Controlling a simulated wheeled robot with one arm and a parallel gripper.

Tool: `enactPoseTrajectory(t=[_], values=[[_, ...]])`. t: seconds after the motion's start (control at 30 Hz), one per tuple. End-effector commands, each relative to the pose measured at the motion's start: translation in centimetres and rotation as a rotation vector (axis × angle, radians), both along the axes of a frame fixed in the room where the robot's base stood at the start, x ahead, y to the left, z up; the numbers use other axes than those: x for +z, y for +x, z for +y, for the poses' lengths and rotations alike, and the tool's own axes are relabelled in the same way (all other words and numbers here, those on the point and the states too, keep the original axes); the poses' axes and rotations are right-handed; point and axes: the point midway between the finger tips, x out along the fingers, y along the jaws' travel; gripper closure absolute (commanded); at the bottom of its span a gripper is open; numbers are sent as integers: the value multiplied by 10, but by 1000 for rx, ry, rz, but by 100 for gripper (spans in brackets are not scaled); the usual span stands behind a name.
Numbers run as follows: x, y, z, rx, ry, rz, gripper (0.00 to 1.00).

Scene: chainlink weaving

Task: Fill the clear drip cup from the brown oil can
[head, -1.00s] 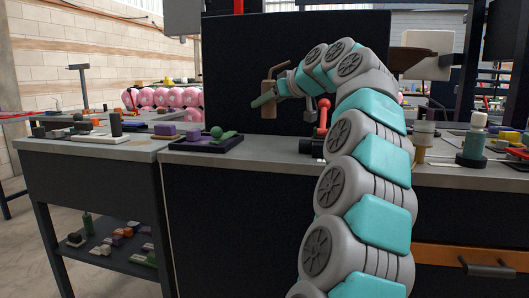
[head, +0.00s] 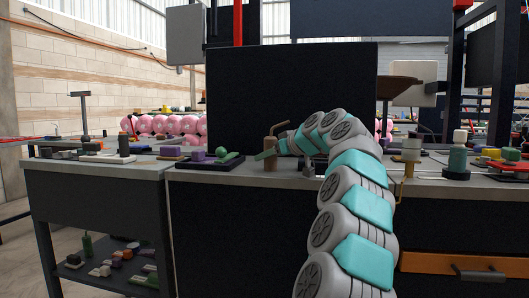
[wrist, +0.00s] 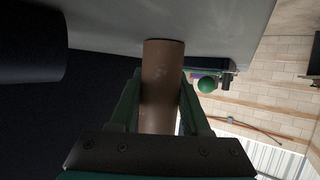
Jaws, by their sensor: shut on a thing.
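The brown oil can (head: 270,153) is upright, its thin bent spout (head: 279,127) pointing up and right. My gripper (head: 266,155) is shut on the can's body. In the wrist view the can (wrist: 162,75) lies between the two green fingers of my gripper (wrist: 161,90). The can's base is at or just above the grey worktop (wrist: 215,25); I cannot tell if it touches. I cannot make out the clear drip cup for certain in either view.
A dark tray (head: 210,163) with purple blocks and a green ball stands left of the can. A tall dark panel (head: 290,90) rises behind. A dark rounded object (wrist: 30,45) is near the can.

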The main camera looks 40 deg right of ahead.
Motion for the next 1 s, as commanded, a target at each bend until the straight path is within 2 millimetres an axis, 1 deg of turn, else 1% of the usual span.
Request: enactPoseTrajectory(t=[0.23, 0.33, 0.37, 0.6, 0.63, 1.0], values=[[0, 0, 0, 0, 0, -1, 100], [-3, 0, 0, 0, 0, -1, 100], [-3, 0, 0, 0, 0, 0, 52], [-2, 0, 0, 0, 0, 0, 25], [-2, 0, 0, 0, 0, 0, 23], [-2, 0, -1, -1, 0, 0, 23]])
